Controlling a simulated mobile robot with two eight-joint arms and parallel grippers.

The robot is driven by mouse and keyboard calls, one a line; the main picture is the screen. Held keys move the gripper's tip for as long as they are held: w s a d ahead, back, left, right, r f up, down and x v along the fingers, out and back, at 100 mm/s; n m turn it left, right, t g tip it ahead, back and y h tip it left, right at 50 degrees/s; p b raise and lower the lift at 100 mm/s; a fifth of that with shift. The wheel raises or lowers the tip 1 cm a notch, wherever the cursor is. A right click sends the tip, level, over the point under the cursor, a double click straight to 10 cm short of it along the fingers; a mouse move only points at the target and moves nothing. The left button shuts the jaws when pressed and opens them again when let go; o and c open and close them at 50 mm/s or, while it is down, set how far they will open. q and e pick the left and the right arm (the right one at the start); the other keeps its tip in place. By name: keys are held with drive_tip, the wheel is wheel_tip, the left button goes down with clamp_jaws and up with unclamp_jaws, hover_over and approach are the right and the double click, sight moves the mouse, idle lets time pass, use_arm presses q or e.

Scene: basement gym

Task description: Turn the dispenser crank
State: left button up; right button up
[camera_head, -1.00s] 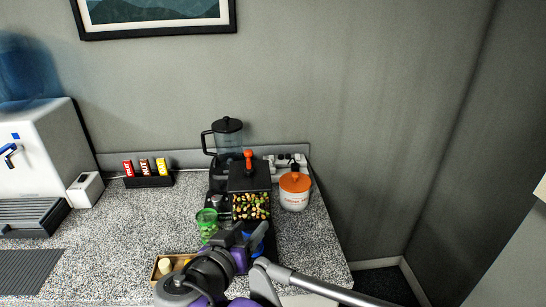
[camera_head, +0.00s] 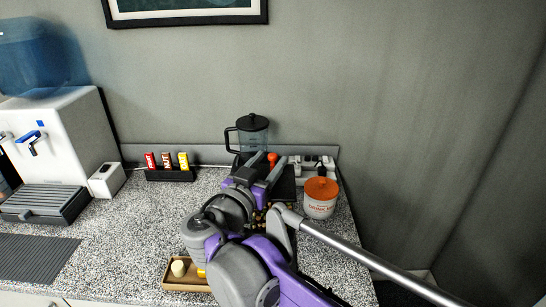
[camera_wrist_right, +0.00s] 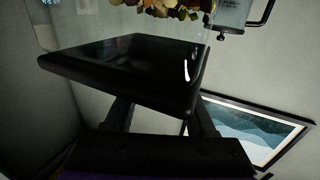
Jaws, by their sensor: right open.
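The dispenser has a black lid (camera_head: 286,188) and a clear body of colourful pieces. In the head view my right arm hides most of it. Its red-orange crank knob (camera_head: 272,157) shows at the top, by the fingertips. My right gripper (camera_head: 262,171) is open over the lid. I cannot tell whether a finger touches the crank. In the right wrist view, which looks upside down, the dispenser lid (camera_wrist_right: 125,65) lies just beyond the open fingers, with the pieces (camera_wrist_right: 175,8) behind clear plastic. The crank does not show there. My left gripper is out of view.
A white jar with an orange lid (camera_head: 320,203) stands close right of the dispenser. A black-handled pitcher (camera_head: 253,135) stands behind. A bar rack (camera_head: 169,174), a small tray (camera_head: 180,283) and a water cooler (camera_head: 60,135) are to the left. The counter's left middle is clear.

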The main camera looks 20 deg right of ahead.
drive_tip(key=shift+x, duration=1.2)
clamp_jaws()
